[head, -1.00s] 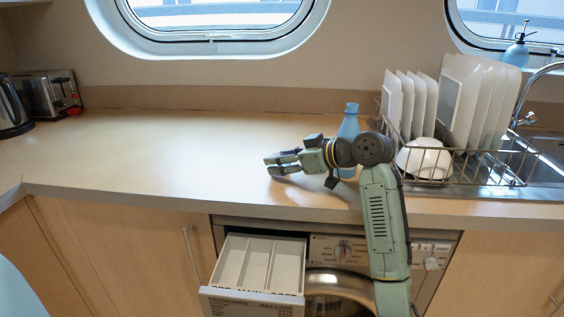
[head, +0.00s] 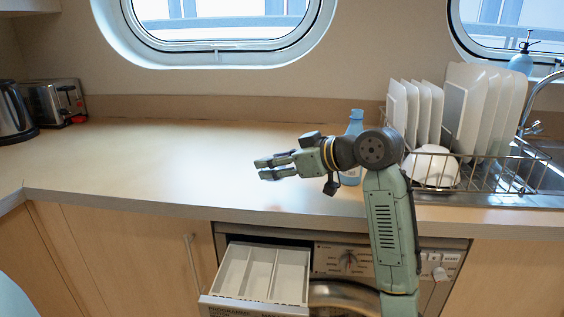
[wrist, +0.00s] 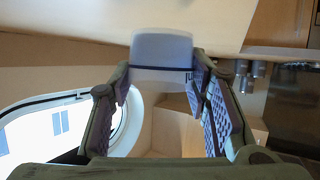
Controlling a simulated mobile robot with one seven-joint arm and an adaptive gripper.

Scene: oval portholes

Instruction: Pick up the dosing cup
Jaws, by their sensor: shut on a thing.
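The dosing cup (wrist: 162,52) shows in the wrist view as a pale, translucent, greyish cup with a dark band near its lower edge. My gripper (wrist: 163,84) is shut on it, with a purple-padded finger on each side. In the head view my gripper (head: 266,168) is over the counter, pointing left. I cannot make out the cup clearly between the fingers there.
A pulled-out detergent drawer (head: 245,272) of the washing machine (head: 385,262) is below the counter's front edge. A blue bottle (head: 355,124) and a dish rack (head: 480,172) with plates and a white bowl (head: 432,166) stand right.

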